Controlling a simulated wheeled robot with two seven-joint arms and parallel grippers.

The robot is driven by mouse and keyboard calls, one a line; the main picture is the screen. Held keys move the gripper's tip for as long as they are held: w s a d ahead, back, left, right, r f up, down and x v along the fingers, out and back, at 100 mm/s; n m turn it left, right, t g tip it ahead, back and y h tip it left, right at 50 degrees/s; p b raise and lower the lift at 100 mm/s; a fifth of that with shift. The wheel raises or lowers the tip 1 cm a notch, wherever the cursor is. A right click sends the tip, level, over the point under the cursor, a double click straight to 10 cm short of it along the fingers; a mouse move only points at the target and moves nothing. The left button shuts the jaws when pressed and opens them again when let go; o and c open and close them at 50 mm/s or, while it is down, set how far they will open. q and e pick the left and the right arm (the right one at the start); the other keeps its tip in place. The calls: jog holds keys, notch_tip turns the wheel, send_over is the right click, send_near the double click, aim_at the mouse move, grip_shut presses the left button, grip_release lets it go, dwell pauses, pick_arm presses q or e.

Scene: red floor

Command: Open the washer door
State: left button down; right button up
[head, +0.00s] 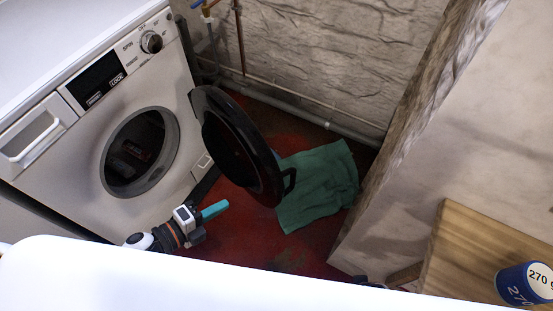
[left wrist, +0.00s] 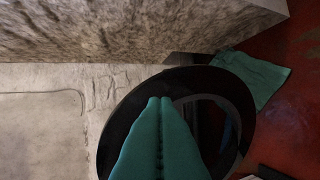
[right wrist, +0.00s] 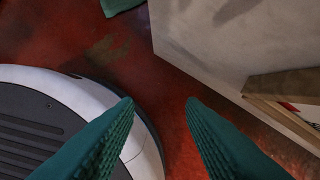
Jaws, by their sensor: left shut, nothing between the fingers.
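The white washer (head: 60,145) stands at the left in the head view. Its round black door (head: 235,145) is swung wide open, away from the dark drum opening (head: 140,150), with a handle (head: 290,181) on its outer edge. My left gripper (head: 222,208) is shut and empty, low in front of the washer, below and left of the door's lower edge. In the left wrist view its teal fingertips (left wrist: 160,101) overlap the door ring (left wrist: 125,112); I cannot tell whether they touch. My right gripper (right wrist: 160,103) is open and empty above the red floor.
A green cloth (head: 318,185) lies on the red floor (head: 280,250) behind the door. A stone wall (head: 320,60) with pipes is at the back. A pale wall block (head: 450,130) stands at the right. A wooden surface (head: 465,240) holds a blue can (head: 515,284).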

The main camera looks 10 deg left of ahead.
pick_arm(q)
send_near(269, 179)
jog(key=shift+m, duration=0.3)
jog(key=x, duration=0.5)
jog(key=shift+r, duration=0.1)
jog(key=shift+w+d+g, duration=0.3)
jog(key=shift+w+d, duration=0.2)
jog(key=shift+w, duration=0.15)
pick_arm(e)
jog(key=shift+s+d+f+g, duration=0.1)
jog(key=shift+s+d+g, duration=0.05)
jog(key=shift+s, duration=0.2)
jog(key=shift+s+d+f+g, duration=0.1)
jog(key=shift+s+g, duration=0.05)
jog(key=shift+s, duration=0.2)
jog(key=shift+w, duration=0.15)
